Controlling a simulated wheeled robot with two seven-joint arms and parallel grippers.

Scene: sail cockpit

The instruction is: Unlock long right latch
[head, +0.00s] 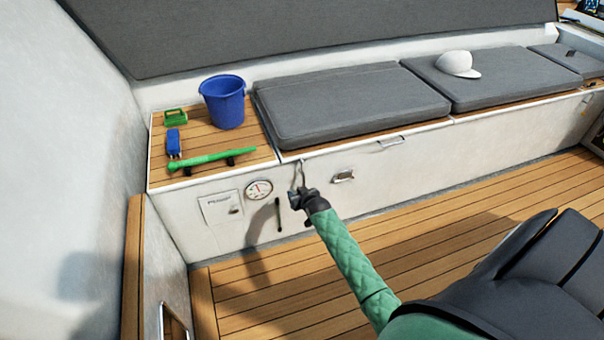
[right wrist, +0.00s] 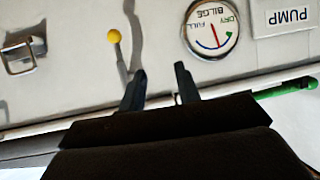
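A metal lever (right wrist: 122,66) with a yellow ball knob (right wrist: 115,36) is on the white bench front in the right wrist view. A thin grey stem (head: 302,171) under the seat edge in the head view looks like the same lever; its knob is not visible there. My right gripper (head: 299,198) is at the bench front just below this stem. In the right wrist view, my right gripper's fingers (right wrist: 159,72) are apart, with nothing seen between them. The lever is beside the left-hand finger; contact is unclear. My left gripper is not in view.
A metal latch plate (head: 343,176) and lid handle (head: 391,142) are to the right. A bilge gauge (head: 258,189), pump panel (head: 221,207) and black handle (head: 278,214) are left. A blue bucket (head: 224,102), green tool (head: 211,159) and grey cushions (head: 350,104) are on top.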

